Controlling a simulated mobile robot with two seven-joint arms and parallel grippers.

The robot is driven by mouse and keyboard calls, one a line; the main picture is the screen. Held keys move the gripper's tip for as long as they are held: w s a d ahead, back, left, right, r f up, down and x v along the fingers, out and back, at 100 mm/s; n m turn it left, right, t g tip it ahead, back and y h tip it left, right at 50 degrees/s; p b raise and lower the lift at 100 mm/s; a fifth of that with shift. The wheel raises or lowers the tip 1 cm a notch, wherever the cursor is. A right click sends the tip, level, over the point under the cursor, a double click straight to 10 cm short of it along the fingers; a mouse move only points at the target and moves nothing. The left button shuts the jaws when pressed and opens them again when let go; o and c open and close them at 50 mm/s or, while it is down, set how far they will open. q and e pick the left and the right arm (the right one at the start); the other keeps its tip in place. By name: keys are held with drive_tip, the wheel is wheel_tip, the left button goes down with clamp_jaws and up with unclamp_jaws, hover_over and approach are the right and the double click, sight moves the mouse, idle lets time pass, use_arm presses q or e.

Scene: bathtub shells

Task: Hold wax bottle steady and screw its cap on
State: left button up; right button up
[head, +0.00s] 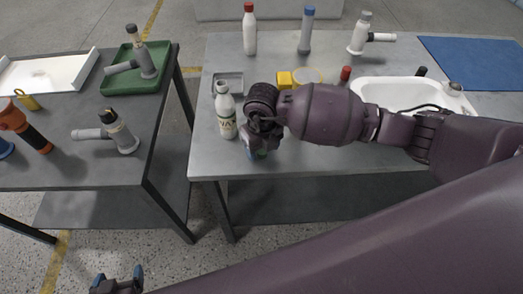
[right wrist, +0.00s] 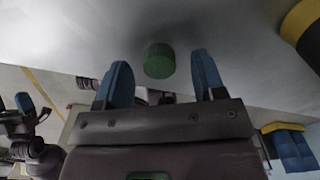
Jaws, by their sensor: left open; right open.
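The white wax bottle (head: 226,118) stands upright near the left edge of the right-hand table in the head view, with no coloured cap on its neck. A green cap (right wrist: 159,61) sits on the grey tabletop in the right wrist view, between and beyond my right fingertips. My right gripper (right wrist: 160,82) is open and empty. In the head view my right gripper (head: 257,151) is just right of the bottle, mostly hidden by my own wrist. My left gripper (head: 118,281) is open and empty at the bottom left of the head view, well away from the bottle.
A grey tray (head: 229,78), yellow block (head: 284,79) and red cap (head: 346,73) lie behind my right arm. A white tub shell (head: 400,92) is to the right. Taller bottles (head: 249,30) stand at the back. A gap separates the left table (head: 60,175).

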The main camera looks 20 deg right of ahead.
sight(262, 151)
drive_tip(key=shift+f, duration=0.35)
drive_tip(key=c, duration=1)
use_arm(q)
drive_tip(key=shift+w+r, duration=0.1)
use_arm(e)
drive_tip(key=shift+r, duration=0.15)
use_arm(q)
wheel_tip(262, 151, up, 2)
drive_tip(key=shift+w+r+p, duration=0.1)
drive_tip(key=shift+p, duration=1)
use_arm(e)
wheel_tip(262, 151, up, 20)
use_arm(q)
drive_tip(key=shift+w, duration=0.1)
drive_tip(key=shift+c, duration=0.2)
